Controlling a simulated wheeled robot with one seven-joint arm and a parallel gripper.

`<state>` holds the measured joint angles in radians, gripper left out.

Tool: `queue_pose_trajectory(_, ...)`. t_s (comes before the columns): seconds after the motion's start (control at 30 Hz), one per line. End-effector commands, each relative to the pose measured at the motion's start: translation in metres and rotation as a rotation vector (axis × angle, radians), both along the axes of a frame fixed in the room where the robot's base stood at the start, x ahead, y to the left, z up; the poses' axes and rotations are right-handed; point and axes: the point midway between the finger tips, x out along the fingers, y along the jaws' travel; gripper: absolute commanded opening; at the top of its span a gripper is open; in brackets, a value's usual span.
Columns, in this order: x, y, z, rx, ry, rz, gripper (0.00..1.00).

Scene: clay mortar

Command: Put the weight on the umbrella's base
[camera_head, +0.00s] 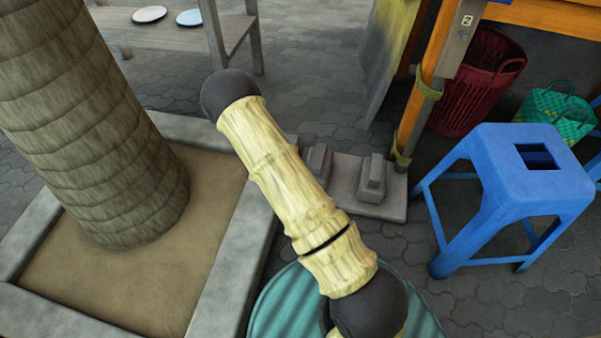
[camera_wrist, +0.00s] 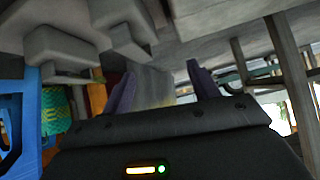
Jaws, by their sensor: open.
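A flat grey slab (camera_head: 392,207), which looks like the umbrella's base, lies on the paving at the foot of an orange post (camera_head: 418,110). Two grey block weights with raised tops, a right one (camera_head: 372,180) and a left one (camera_head: 317,162), stand on the slab; my arm partly covers its left side. In the wrist view, grey blocks (camera_wrist: 62,48) hang in from the upper left. My gripper (camera_wrist: 161,70) is open, with nothing seen between its two dark fingers. It is hidden in the head view. I see no umbrella canopy.
A blue stool (camera_head: 520,185) stands right of the slab. Behind it are a red basket (camera_head: 475,85) and a green basket (camera_head: 560,110). A thick trunk (camera_head: 90,120) rises from a stone-edged planter (camera_head: 240,262) at left. A wooden bench (camera_head: 170,35) stands at the back.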

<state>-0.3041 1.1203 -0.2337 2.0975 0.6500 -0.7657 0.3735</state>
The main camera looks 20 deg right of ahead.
Motion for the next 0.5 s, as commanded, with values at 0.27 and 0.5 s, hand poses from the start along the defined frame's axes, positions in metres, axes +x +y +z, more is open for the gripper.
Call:
queue_pose_trajectory(0.27, -0.019, 0.03, 0.073, 0.161, 0.165, 0.129, 0.6)
queue_pose_trajectory(0.5, -0.058, 0.051, 0.137, 0.237, 0.301, 0.296, 0.6)
